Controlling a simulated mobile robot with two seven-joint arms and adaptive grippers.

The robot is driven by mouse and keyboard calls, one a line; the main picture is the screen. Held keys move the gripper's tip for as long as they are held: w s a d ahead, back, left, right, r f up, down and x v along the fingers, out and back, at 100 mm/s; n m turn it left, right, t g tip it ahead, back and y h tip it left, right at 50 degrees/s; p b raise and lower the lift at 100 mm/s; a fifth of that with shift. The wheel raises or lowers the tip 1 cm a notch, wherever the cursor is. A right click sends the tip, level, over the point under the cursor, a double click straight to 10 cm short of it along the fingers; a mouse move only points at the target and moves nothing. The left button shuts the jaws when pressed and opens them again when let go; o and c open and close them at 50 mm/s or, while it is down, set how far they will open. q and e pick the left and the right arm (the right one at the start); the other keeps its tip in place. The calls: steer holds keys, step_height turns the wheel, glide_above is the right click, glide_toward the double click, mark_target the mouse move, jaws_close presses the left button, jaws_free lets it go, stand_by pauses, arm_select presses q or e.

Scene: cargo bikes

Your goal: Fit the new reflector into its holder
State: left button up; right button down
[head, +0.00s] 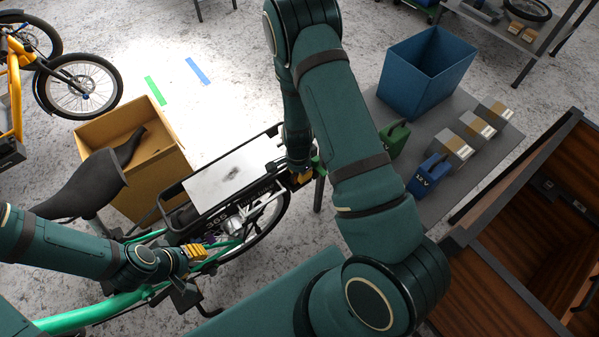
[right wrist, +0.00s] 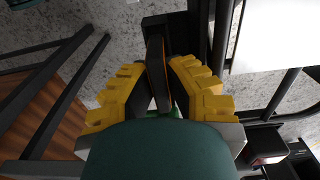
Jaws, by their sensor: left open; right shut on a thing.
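My right gripper (head: 304,177) is at the rear end of the green bike's black rack (head: 168,192). In the right wrist view its yellow fingers (right wrist: 163,64) are shut on a thin dark piece with an orange edge (right wrist: 157,72), seen edge-on, which seems to be the reflector. A black bar (right wrist: 165,22) lies just beyond the fingertips; I cannot tell whether it is the holder or whether the piece touches it. In the head view the reflector and holder are hidden by my right arm. My left gripper (head: 197,252) is open beside the green frame (head: 100,309).
A white panel (head: 228,177) lies on the rack. A cardboard box (head: 135,150) stands behind the bike. To the right, a grey table (head: 465,180) carries a blue bin (head: 425,75), a blue 12V battery (head: 430,176), a green block (head: 394,139) and several small boxes. A wooden cargo box (head: 500,275) stands at lower right.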

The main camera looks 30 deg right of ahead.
steer(key=shift+f+b, duration=1)
steer(key=shift+f, duration=0.25)
stand_by(0.5)
steer(key=c, duration=1)
jaws_free()
steer(key=shift+w+r, duration=0.1)
steer(key=shift+w+r, duration=0.1)
steer(key=shift+w, duration=0.05)
steer(key=shift+r, duration=0.4)
steer(key=r, duration=1.1)
steer(key=shift+s+a, duration=0.1)
steer(key=shift+s, duration=0.3)
